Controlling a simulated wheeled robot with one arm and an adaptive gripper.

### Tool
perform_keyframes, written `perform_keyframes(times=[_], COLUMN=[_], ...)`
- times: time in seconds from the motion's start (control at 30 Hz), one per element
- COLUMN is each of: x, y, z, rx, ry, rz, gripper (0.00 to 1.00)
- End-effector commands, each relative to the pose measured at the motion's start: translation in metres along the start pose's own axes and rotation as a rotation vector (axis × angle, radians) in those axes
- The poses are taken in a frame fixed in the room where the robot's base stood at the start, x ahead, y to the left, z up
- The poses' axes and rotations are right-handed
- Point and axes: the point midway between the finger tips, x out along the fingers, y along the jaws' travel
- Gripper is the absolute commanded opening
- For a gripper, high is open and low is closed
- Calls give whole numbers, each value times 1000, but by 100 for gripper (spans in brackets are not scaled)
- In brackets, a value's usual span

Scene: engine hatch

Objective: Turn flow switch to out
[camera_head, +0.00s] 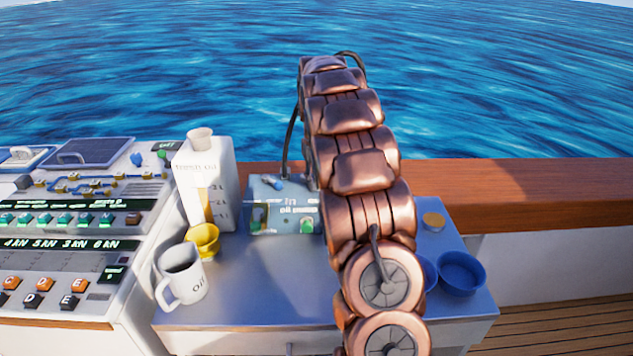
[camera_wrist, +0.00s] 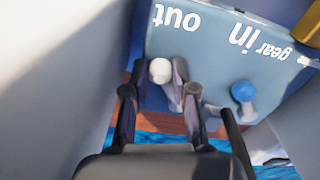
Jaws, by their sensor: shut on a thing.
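My gripper (camera_wrist: 157,77) is shut on the white-knobbed switch, one finger on each side. My arm hides the gripper in the head view. No "flow" label is readable.
Blue bowls (camera_head: 461,272) stand at right. A control panel (camera_head: 75,230) is at far left. A wooden rail (camera_head: 530,190) runs behind.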

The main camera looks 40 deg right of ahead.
Motion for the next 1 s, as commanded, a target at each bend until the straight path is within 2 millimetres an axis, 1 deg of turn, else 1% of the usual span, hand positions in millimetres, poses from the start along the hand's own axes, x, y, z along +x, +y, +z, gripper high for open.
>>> perform_keyframes(times=[0.1, 0.13, 0.37, 0.73, 0.87, 1.0], x=[0, 0, 0, -3, -15, -36], y=[0, 0, 0, 0, 0, 0], z=[0, 0, 0, 0, -1, -1], rx=[1, 1, 1, 1, 1, 1], ry=[0, 0, 0, 1, 4, 2], rz=[0, 0, 0, 0, -1, 0], gripper=[0, 27, 51, 52, 52, 52])
